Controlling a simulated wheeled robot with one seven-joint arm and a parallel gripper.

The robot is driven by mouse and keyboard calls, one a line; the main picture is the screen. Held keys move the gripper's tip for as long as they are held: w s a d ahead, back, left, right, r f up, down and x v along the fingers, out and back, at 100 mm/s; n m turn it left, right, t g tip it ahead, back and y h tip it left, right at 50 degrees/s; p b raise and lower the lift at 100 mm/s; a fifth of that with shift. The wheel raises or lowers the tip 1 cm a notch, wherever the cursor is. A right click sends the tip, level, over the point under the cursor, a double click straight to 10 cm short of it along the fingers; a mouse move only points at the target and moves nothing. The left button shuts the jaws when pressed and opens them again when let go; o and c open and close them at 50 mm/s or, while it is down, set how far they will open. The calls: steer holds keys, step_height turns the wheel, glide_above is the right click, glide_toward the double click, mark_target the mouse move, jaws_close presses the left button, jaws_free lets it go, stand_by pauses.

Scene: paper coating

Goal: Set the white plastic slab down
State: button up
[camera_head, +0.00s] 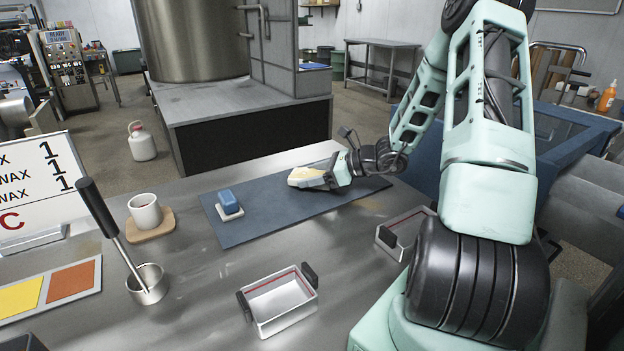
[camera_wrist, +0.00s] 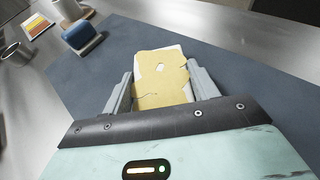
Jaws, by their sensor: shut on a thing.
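My gripper (camera_head: 322,179) is low over the blue mat (camera_head: 265,221), near its far right part. It is shut on a white slab (camera_head: 296,171) whose upper face is mostly covered by a cracked yellow layer. In the wrist view, the slab (camera_wrist: 178,49) lies between both fingers (camera_wrist: 159,91), its white edge showing at the far end and a small pale gap in the yellow. The slab points left, away from my wrist. I cannot tell whether its underside touches the mat.
A blue block on a white base (camera_head: 229,203) sits at the mat's left end. A white mug (camera_head: 145,211) on a wooden coaster, a metal cup with a black-handled tool (camera_head: 148,285) and a clear-walled metal tray (camera_head: 281,310) stand nearby. The mat between block and gripper is clear.

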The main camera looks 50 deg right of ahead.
steer(key=shift+f, duration=0.4)
steer(key=shift+f, duration=0.2)
steer(key=o, duration=1.1)
steer(key=shift+c, duration=0.2)
steer(key=shift+r, duration=0.1)
steer(key=shift+r, duration=0.15)
steer(key=v, duration=1.2)
